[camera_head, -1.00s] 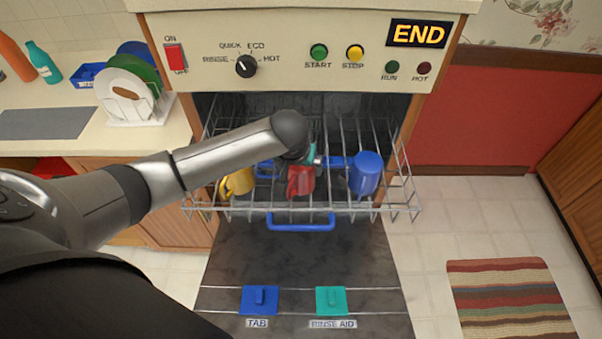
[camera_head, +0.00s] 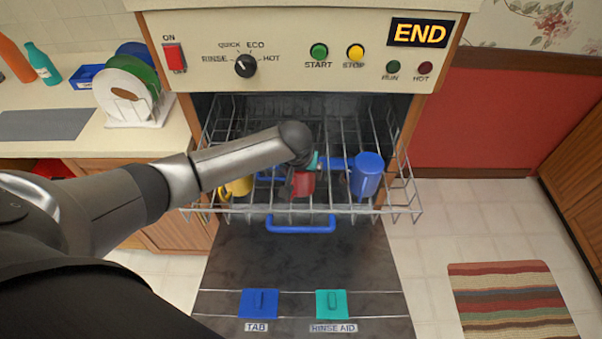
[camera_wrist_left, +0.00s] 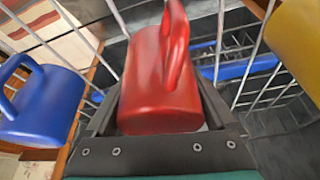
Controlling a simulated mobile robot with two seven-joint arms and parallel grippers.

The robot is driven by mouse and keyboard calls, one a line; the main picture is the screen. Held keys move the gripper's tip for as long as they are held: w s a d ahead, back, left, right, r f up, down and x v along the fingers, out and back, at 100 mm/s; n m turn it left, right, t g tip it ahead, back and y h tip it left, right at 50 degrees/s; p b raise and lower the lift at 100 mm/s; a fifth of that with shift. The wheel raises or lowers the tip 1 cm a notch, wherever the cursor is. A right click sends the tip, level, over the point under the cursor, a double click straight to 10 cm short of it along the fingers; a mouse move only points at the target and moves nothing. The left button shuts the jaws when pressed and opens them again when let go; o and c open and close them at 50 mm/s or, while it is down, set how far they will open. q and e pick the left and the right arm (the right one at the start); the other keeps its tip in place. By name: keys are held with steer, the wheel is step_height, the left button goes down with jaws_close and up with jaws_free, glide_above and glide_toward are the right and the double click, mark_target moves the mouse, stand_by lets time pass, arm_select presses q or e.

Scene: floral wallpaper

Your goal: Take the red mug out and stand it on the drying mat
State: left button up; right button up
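The red mug (camera_head: 303,186) sits in the pulled-out upper rack, between the yellow mug and the blue mug. My left gripper (camera_head: 306,172) reaches down over it from above, and my wrist hides part of the mug. In the left wrist view the red mug (camera_wrist_left: 160,90) lies between the two dark fingers, its handle toward the top of the picture. I cannot tell whether the fingers press on it. The grey drying mat (camera_head: 45,125) lies bare on the counter at the left. My right gripper is not in view.
A blue mug (camera_head: 366,176) stands right of the red one, a yellow mug (camera_head: 236,187) left. Rack wires (camera_head: 405,190) surround them. A plate holder (camera_head: 140,122) with plates stands right of the mat, bottles (camera_head: 42,64) behind it. The open door (camera_head: 300,260) lies below.

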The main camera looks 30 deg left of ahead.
arm_select(q)
steer(key=c, duration=1)
steer(key=shift+c, duration=0.5)
steer(key=shift+r, duration=0.15)
